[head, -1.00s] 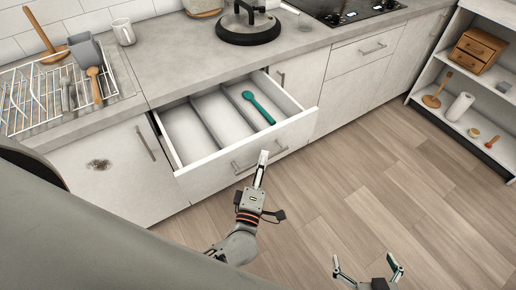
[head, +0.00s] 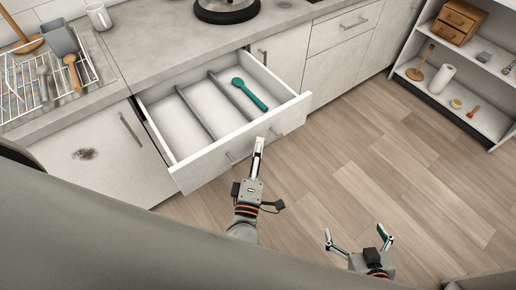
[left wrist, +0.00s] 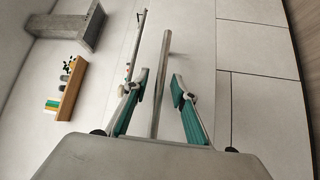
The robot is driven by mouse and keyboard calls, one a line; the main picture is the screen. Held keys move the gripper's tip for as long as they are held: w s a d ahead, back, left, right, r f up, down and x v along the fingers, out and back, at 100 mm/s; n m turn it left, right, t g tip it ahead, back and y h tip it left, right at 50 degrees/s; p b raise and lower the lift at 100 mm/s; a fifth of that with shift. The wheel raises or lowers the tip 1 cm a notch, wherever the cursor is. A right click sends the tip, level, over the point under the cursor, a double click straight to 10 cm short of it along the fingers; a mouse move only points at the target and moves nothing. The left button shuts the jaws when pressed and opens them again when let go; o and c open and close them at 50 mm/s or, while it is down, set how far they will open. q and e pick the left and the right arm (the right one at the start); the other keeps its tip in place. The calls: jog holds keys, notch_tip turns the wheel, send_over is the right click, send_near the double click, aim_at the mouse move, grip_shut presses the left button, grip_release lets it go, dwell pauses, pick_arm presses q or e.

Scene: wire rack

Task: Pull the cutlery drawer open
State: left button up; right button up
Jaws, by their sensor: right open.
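The cutlery drawer (head: 200,172) stands well open under the counter in the head view. It has a white inside with grey dividers, and a teal spoon (head: 249,95) lies in its right compartment. My left gripper (head: 259,143) is at the middle of the drawer front, by the bar handle (head: 233,158). In the left wrist view the handle (left wrist: 161,85) runs between the two fingers of my left gripper (left wrist: 160,88), with a gap visible on each side. My right gripper (head: 358,234) is open and empty over the floor, away from the drawer.
A wire rack (head: 38,95) with utensils stands on the counter at the left, near a mug (head: 98,15). Open shelves (head: 420,88) with a small wooden chest (head: 458,20) and a paper roll (head: 440,79) stand at the right. The wooden floor (head: 380,160) between is clear.

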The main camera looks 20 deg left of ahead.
pick_arm(q)
jog(key=s+f, duration=0.1)
jog(key=s, duration=0.6)
jog(key=shift+s+d, duration=0.2)
jog(key=shift+d, duration=0.2)
dwell(0.4)
jog(key=s+a+f+m+g+h, duration=0.2)
jog(key=a+f+m+g, duration=0.2)
jog(key=m, duration=0.7)
jog(key=s+a+f+m+g+h, duration=0.3)
jog(key=f+m, duration=0.3)
jog(key=m, duration=0.5)
jog(key=shift+s+a+f+g, duration=0.2)
jog(key=shift+a+g, duration=0.3)
jog(key=shift+g, duration=0.3)
